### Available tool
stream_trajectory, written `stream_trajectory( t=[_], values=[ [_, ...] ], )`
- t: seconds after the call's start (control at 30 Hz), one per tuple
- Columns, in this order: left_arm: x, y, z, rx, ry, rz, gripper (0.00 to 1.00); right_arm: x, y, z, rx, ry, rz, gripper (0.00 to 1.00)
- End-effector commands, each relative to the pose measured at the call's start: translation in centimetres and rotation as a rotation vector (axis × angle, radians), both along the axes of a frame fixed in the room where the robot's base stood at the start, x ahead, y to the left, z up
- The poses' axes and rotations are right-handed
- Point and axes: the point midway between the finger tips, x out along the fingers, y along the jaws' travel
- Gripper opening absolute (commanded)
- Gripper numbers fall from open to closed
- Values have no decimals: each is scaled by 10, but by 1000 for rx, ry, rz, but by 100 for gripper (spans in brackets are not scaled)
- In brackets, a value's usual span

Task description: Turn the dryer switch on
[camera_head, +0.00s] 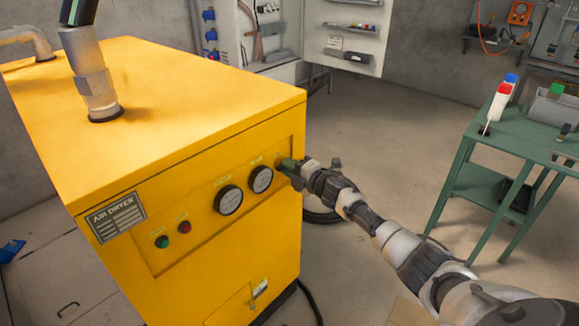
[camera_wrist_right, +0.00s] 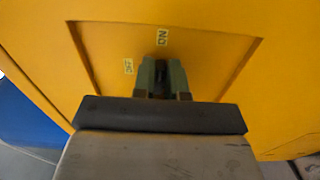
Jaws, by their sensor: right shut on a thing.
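The yellow air dryer (camera_head: 190,110) stands at the left in the head view, with a recessed front panel. My right gripper (camera_head: 287,165) is at the right end of that panel, over the switch, which its fingers hide in the head view. In the right wrist view the green fingers (camera_wrist_right: 162,80) are shut on the dark switch knob (camera_wrist_right: 161,68). The ON label (camera_wrist_right: 162,37) is straight above the fingers and the OFF label (camera_wrist_right: 128,66) is to their left. The fingers line up with ON; the knob's exact angle is mostly hidden. My left gripper is not in view.
Two round gauges (camera_head: 229,200) and green and red lamps (camera_head: 184,227) are on the panel left of my gripper. A pipe (camera_head: 90,75) rises from the dryer's top. A green table (camera_head: 510,140) with bottles stands at the right. The floor between is mostly clear.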

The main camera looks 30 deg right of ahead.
Motion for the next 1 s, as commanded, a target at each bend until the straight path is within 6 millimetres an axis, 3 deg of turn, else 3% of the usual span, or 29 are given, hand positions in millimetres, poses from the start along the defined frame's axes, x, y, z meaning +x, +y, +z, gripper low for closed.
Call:
stream_trajectory(
  t=[0.33, 0.37, 0.5, 0.83, 1.0],
  values=[
    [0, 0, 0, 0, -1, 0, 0, 0, 0, -1, 6, 3, 0, 0],
    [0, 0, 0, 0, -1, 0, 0, 0, 0, -1, 6, 3, 0, 17],
    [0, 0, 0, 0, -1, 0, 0, 0, 0, -1, 4, 3, 0, 38],
    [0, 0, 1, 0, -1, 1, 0, -3, -1, -1, 3, 2, 0, 38],
    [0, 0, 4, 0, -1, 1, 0, -24, -8, -1, 1, 3, -1, 38]
  ],
)
